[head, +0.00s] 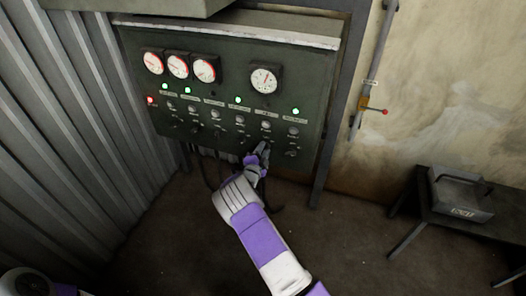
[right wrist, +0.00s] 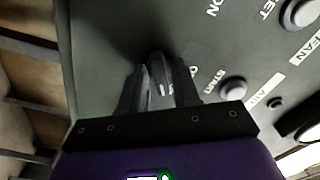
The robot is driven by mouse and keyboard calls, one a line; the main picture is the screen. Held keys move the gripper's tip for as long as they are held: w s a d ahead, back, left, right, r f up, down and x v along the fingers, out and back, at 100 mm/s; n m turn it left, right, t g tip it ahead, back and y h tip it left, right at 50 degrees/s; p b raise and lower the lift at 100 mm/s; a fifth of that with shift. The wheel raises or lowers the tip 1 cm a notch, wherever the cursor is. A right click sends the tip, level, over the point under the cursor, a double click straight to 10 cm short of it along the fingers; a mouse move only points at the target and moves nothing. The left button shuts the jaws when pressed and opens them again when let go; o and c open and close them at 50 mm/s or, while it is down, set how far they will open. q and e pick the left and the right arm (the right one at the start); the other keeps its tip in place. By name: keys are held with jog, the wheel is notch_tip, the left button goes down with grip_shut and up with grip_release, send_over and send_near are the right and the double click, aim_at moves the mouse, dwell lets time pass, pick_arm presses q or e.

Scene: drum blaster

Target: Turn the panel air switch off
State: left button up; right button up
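The dark green control panel (head: 225,95) stands at the back with gauges, lamps, buttons and a lower row of dark switches. My right gripper (head: 263,150) is at the lower right part of this row and covers part of it. In the right wrist view a dark switch knob (right wrist: 158,68) sits between the two fingertips of the right gripper (right wrist: 160,80). The fingers stand close on both sides of it; whether they press on it is unclear. My left gripper is out of view.
Lit red and green lamps (head: 238,100) show on the panel. A lever with a red knob (head: 385,112) is on the wall at right. A metal box (head: 460,195) rests on a low table (head: 425,215) at right. The floor in front of the panel is clear.

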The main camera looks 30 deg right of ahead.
jog(key=shift+c, duration=0.8)
jog(key=shift+f+n+b, duration=0.1)
jog(key=shift+n+b, duration=1.8)
jog(key=shift+n, duration=4.1)
jog(key=o, duration=0.7)
jog(key=shift+o, duration=0.2)
